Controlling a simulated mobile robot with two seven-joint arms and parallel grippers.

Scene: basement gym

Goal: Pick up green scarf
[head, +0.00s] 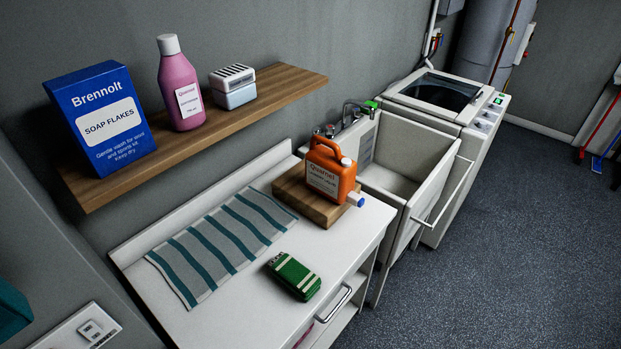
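A green folded scarf (294,276) with pale stripes lies on the white counter (345,240), close to its front edge. It is a small, compact bundle and nothing covers it. A grey towel with teal stripes (222,246) lies flat just behind and left of it. Neither of my grippers is in the head view.
An orange jug (331,170) stands on a wooden block (300,199) behind the scarf, with a blue-capped spout. A shelf (200,131) above holds a blue soap box (100,118), a pink bottle (179,84) and a small container (233,88). A sink (405,172) is right.

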